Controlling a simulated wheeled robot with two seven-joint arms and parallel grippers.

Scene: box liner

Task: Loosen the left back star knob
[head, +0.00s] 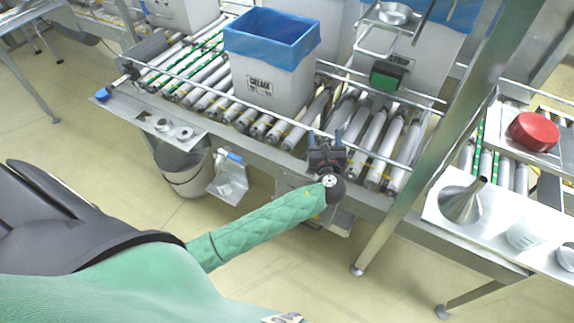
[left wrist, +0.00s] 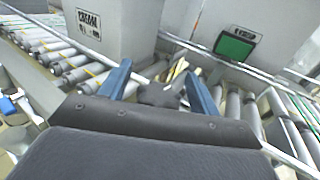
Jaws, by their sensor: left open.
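My left gripper (head: 325,137) reaches over the near edge of the roller conveyor with its blue fingers apart. In the left wrist view the two blue fingers (left wrist: 158,86) stand open on either side of a dark grey star knob (left wrist: 158,95). The knob shows between them, just beyond the gripper body, whose edge may hide its lower part. I cannot tell whether either finger touches it. In the head view the gripper largely hides this knob. My right gripper is in neither view.
A grey crate with a blue liner (head: 265,85) stands on the rollers behind the gripper. A guide rail (head: 215,90) runs along the conveyor's near side. A steel post (head: 440,150) rises right of the arm. A bucket (head: 183,168) hangs below left.

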